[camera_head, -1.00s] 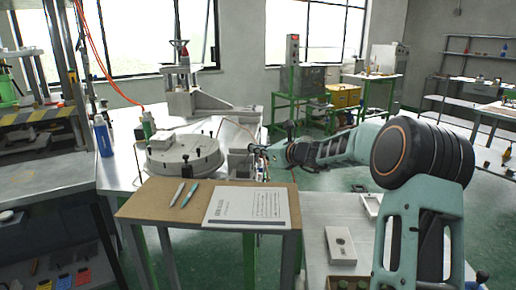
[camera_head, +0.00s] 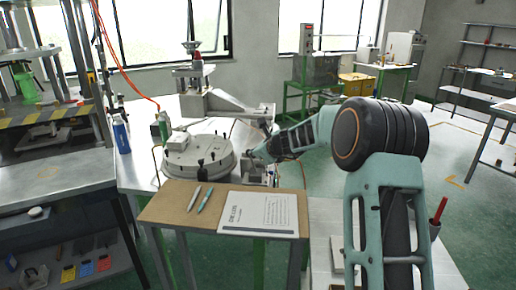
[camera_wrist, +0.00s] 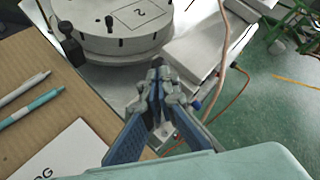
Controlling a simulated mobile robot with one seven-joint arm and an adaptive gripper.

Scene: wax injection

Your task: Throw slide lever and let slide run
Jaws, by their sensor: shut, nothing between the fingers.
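My gripper (camera_wrist: 158,68) is shut and empty in the wrist view, its fingertips close to the front right rim of a round metal fixture (camera_wrist: 118,48). In the head view my gripper (camera_head: 249,154) is at the right side of that fixture (camera_head: 196,162), which stands on the bench. A black-knobbed handle (camera_wrist: 74,50) stands at the fixture's left rim. A small blue knob (camera_wrist: 197,105) shows just right of my fingers, on metal parts partly hidden by them. I cannot tell which part is the slide lever, or whether my fingers touch anything.
A brown board (camera_head: 168,210) with two pens (camera_head: 203,200) and a printed sheet (camera_head: 262,214) lies in front of the fixture. A press column with an arm (camera_head: 230,103) stands behind it. A loose cable (camera_wrist: 222,60) runs right of my gripper. Green floor is open at the right.

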